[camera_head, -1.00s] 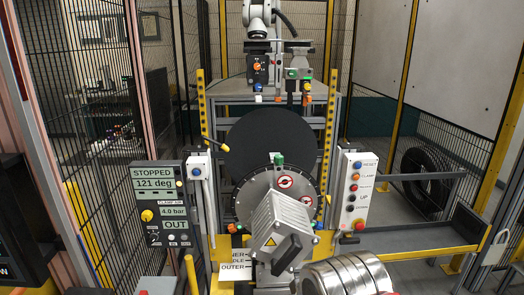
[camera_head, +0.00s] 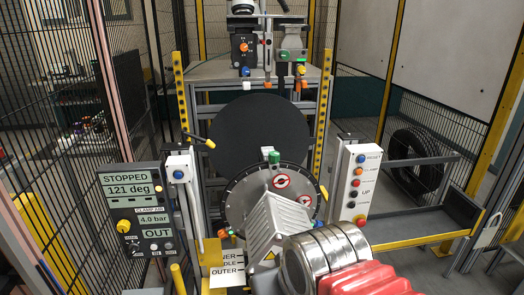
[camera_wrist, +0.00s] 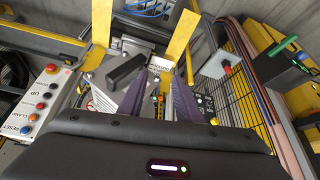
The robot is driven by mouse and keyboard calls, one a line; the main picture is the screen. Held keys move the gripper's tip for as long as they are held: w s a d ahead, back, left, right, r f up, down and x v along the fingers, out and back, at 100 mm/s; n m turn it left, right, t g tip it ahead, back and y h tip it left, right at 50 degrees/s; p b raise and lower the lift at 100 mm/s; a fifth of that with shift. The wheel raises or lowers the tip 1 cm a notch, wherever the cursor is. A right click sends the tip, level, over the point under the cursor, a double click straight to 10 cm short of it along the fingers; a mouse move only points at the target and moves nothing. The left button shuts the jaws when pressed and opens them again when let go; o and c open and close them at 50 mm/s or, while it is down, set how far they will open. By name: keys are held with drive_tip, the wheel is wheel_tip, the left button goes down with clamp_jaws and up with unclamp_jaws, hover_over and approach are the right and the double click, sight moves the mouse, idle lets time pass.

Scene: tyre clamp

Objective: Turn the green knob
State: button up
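A small green knob (camera_head: 274,157) sits at the top rim of the grey round plate (camera_head: 240,197), in front of a black disc. Another green part (camera_head: 291,55) shows on the fixture above; I cannot tell which is the task's knob. My gripper (camera_wrist: 160,78) is open and empty in the wrist view, its two purple-grey fingers spread apart. Beyond them is a grey ribbed box with a black handle (camera_wrist: 125,70). A green-edged dark panel (camera_wrist: 282,45) is at upper right there. No green knob is clear between the fingers.
A display panel (camera_head: 137,205) reads STOPPED, 121 deg, 4.0 bar, OUT. A button box (camera_head: 357,185) stands right of the plate. The ribbed box (camera_head: 277,225) juts out in front. Yellow posts and mesh fencing flank the station.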

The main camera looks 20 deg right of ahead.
drive_tip(key=shift+o, duration=1.9)
drive_tip(key=shift+w+a+f+m+g+y, duration=0.3)
drive_tip(key=shift+w+m+y, duration=0.1)
drive_tip(key=shift+m, duration=0.5)
drive_tip(key=w+a+r+m+t+y, duration=0.1)
drive_tip(key=w+r+m+t+y, duration=0.15)
drive_tip(key=w+m+y, duration=0.9)
drive_tip(key=w+d+r+m+t+h, duration=0.2)
drive_tip(key=w+d+m+t, duration=0.2)
drive_tip(key=w+d+m, duration=0.4)
drive_tip(key=w+d+r+m+t+h, duration=0.2)
drive_tip(key=w+d+m, duration=0.6)
drive_tip(key=d, duration=0.4)
drive_tip(key=r+m+t, duration=0.1)
drive_tip(key=t, duration=0.1)
drive_tip(key=shift+w+r+t, duration=0.2)
drive_tip(key=shift+w+t, duration=0.15)
drive_tip(key=shift+m+h, duration=0.25)
